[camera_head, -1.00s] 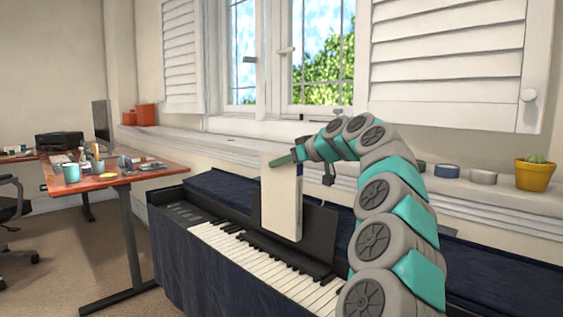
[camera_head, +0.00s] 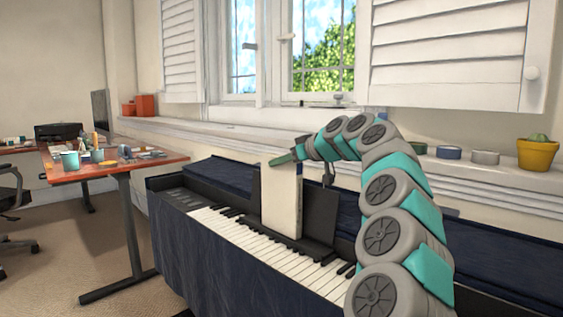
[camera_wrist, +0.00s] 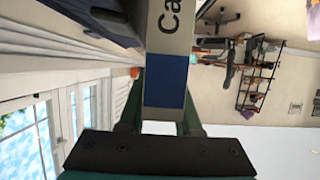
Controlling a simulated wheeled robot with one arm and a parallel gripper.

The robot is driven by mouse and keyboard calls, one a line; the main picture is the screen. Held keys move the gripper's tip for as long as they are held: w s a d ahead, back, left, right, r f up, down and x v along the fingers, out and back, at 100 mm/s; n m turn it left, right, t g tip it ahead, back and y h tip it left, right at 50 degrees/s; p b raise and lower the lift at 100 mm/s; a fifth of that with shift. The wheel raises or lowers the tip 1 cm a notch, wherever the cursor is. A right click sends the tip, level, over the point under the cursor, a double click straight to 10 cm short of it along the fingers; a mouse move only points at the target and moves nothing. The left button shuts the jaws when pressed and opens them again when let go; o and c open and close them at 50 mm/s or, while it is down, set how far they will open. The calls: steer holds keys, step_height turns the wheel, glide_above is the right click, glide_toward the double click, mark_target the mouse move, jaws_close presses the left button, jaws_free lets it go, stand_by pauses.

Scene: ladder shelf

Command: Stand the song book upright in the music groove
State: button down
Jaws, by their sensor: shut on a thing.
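The song book (camera_head: 281,202) is a thin cream-white block held upright above the piano keys, in front of the dark music stand (camera_head: 320,216). My gripper (camera_head: 284,160) is shut on its top edge from above. In the wrist view, the book (camera_wrist: 174,35) runs between the two green fingers, with a blue band and the dark letters "Ca" on its side. The groove is hard to make out. The book's lower end overlaps the dark stand and ledge, and I cannot tell whether it touches.
The dark blue piano (camera_head: 215,262) has white keys (camera_head: 262,250) along its front. The windowsill behind holds a yellow potted cactus (camera_head: 537,155) and several tape rolls. A wooden desk (camera_head: 120,170) stands at left. Carpet is clear between desk and piano.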

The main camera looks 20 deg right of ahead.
steer(key=shift+f, duration=0.2)
stand_by(0.3)
steer(key=c, duration=0.5)
jaws_free()
